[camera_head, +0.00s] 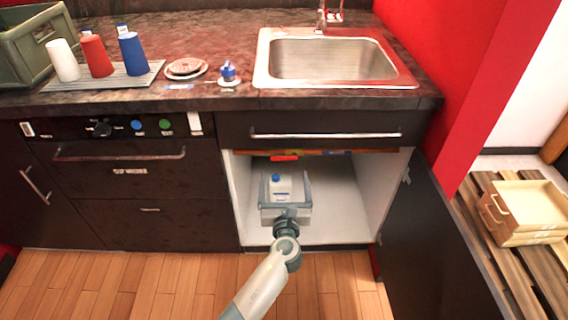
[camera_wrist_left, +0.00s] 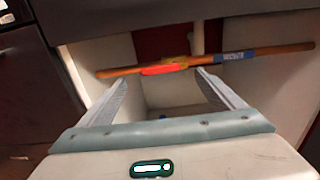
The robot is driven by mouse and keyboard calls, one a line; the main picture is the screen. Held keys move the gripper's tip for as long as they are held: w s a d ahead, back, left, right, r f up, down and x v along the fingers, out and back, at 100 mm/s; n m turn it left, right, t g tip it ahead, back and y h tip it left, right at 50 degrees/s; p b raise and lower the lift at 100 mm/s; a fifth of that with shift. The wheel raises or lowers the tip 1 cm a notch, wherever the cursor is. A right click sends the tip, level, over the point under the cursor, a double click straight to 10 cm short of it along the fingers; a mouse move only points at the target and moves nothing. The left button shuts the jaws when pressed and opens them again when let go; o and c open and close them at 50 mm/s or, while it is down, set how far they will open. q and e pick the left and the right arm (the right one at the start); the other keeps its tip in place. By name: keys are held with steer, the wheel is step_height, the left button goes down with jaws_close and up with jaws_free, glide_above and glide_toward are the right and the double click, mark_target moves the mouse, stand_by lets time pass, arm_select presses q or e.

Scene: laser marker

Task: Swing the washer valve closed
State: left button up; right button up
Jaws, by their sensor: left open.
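The washer valve has a red lever (camera_head: 284,158) that shows just under the counter front in the head view. In the left wrist view the red lever (camera_wrist_left: 163,69) lies roughly along an orange-brown pipe (camera_wrist_left: 275,50) that crosses the cabinet. My left gripper (camera_head: 286,174) reaches into the open cabinet below the sink. Its jaws are apart, with nothing held between them. In the left wrist view the fingertips (camera_wrist_left: 162,78) point toward the lever, one on each side of it, and seem short of it. My right gripper is not in view.
A white bottle with a blue cap (camera_head: 280,187) stands in the cabinet, seen between my fingers. The open cabinet door (camera_head: 430,235) stands at the right. A drawer handle (camera_head: 325,134) juts out above. The cabinet's right floor (camera_head: 345,215) is clear.

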mark_target(284, 157)
arm_select(q)
steer(key=w+b, duration=0.1)
steer(key=w, duration=0.5)
steer(key=shift+w, duration=0.9)
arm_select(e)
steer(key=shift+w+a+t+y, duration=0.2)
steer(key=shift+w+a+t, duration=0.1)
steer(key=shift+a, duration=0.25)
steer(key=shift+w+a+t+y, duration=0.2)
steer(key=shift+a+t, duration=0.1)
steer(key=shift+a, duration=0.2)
arm_select(q)
steer(key=c, duration=1.5)
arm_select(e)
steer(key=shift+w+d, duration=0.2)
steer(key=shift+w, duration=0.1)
